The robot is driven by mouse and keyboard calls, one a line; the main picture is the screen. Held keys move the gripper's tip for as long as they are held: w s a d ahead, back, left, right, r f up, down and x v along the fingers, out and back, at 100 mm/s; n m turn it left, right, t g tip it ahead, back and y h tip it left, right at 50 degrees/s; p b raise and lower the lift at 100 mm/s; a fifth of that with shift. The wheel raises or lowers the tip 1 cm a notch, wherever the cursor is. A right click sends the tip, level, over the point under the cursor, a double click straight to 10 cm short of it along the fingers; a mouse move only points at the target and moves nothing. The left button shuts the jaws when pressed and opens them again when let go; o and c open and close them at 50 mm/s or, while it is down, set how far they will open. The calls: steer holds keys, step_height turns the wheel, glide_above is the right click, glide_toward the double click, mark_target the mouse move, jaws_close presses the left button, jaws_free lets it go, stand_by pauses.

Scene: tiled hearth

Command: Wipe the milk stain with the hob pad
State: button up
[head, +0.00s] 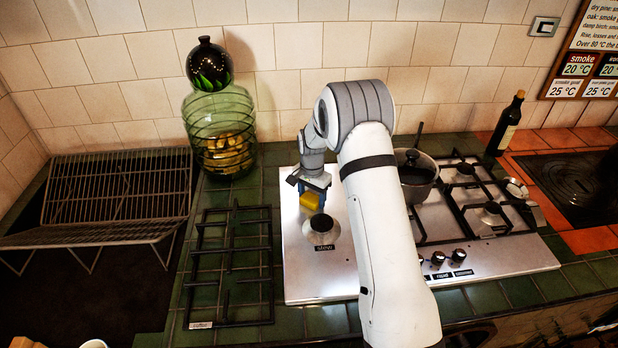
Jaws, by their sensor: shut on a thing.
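My gripper (313,188) is above the left part of the steel hob (298,275), with its blue fingers shut on a yellow pad (310,201). The pad is just behind a dark burner (321,223) with a pale round base. I cannot tell whether the pad touches the steel. I cannot make out the milk stain clearly; my arm covers the middle of the hob.
A black grate (233,278) lies on the green tiles left of the hob. A lidded pot (416,175) stands right of my arm. A dark bottle (505,125) stands at the back right. A glass jar (221,132) and a wire rack (118,195) are left.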

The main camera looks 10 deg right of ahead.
steer(key=shift+a+r, duration=0.25)
steer(key=shift+d+r+p, duration=0.1)
steer(key=shift+r+p, duration=1.55)
steer(key=shift+r, duration=2.25)
